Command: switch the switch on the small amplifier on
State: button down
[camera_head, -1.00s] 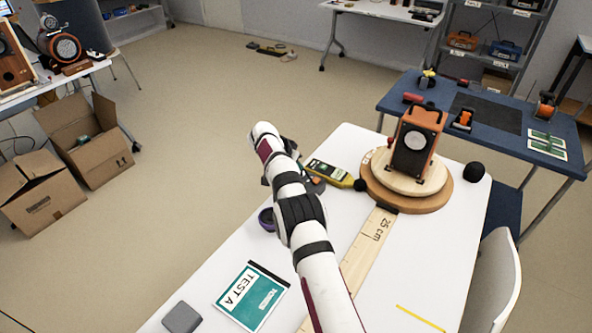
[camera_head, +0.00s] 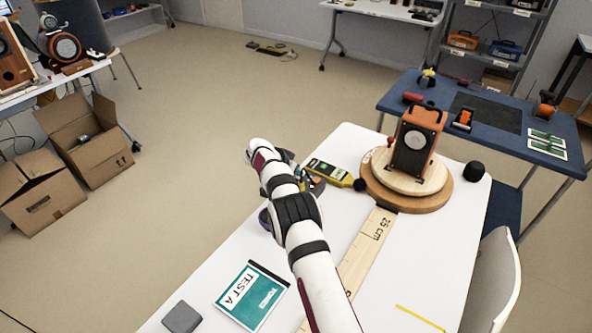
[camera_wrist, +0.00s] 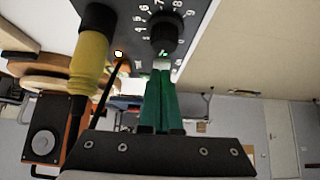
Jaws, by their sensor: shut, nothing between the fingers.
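The small amplifier (camera_wrist: 205,12) fills the top of the wrist view as a dark panel, with a numbered black knob (camera_wrist: 163,32), a yellow plug (camera_wrist: 88,60) and a small bright lamp (camera_wrist: 118,54). A small pale piece, which looks like the switch (camera_wrist: 161,64), shows just below the knob. My gripper (camera_wrist: 163,74) has green fingers, shut together and empty, with their tips at this piece. I cannot tell whether they touch it or which way it is set.
An orange speaker (camera_head: 414,139) stands on a round wooden turntable (camera_head: 440,199) to the right. A wooden ruler (camera_head: 364,248) and a TEST A booklet (camera_head: 250,294) lie on the white table (camera_head: 400,268).

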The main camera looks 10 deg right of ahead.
jog(key=shift+r, duration=0.75)
jog(key=shift+r, duration=0.2)
jog(key=v, duration=1.3)
jog(key=shift+f, duration=0.15)
jog(key=shift+s, duration=0.15)
